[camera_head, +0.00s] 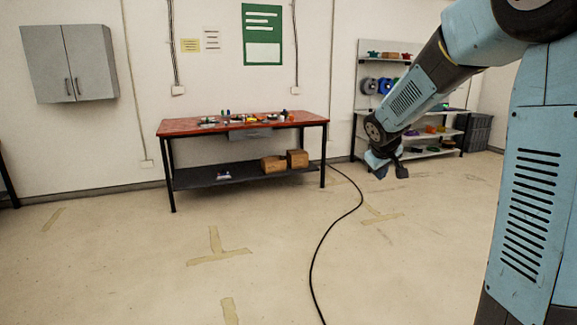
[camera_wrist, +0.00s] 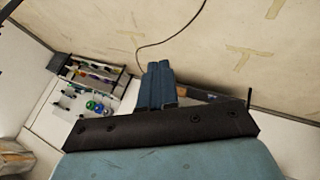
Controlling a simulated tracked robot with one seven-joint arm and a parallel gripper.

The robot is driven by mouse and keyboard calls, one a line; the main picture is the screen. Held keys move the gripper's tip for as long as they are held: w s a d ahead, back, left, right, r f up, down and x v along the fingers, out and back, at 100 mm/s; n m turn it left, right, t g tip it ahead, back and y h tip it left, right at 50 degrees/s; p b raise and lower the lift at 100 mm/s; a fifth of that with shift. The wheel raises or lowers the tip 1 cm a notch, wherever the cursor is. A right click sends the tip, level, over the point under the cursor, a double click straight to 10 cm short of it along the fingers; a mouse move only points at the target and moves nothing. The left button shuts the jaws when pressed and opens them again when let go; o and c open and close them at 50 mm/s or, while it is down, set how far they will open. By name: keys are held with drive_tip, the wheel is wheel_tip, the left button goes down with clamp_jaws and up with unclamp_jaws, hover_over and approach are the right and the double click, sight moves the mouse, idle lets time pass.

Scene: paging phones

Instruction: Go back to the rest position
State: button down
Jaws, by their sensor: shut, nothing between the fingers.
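My gripper (camera_head: 390,171) hangs in the air at the end of my bent blue arm, right of centre in the head view. It is well above the floor and holds nothing. In the wrist view the two blue fingers (camera_wrist: 159,85) stand side by side, shut against each other. No paging phone can be made out in either view.
A red-topped workbench (camera_head: 180,127) with small items on it stands against the back wall. A shelf unit (camera_head: 360,100) and a dark crate (camera_head: 476,132) stand at the right. A black cable (camera_head: 325,235) crosses the floor. The front floor is otherwise clear.

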drive_tip(key=s+a+r+m+y, duration=0.1)
drive_tip(key=s+r+m, duration=0.1)
drive_tip(key=s, duration=1.5)
drive_tip(key=s+a+r+m+g+y, duration=0.1)
drive_tip(key=s+a+r+m, duration=0.1)
drive_tip(key=s, duration=1.6)
drive_tip(key=shift+s+a+r+m+y, duration=0.15)
drive_tip(key=shift+a+r+m+y, duration=0.15)
drive_tip(key=shift+r+m, duration=0.2)
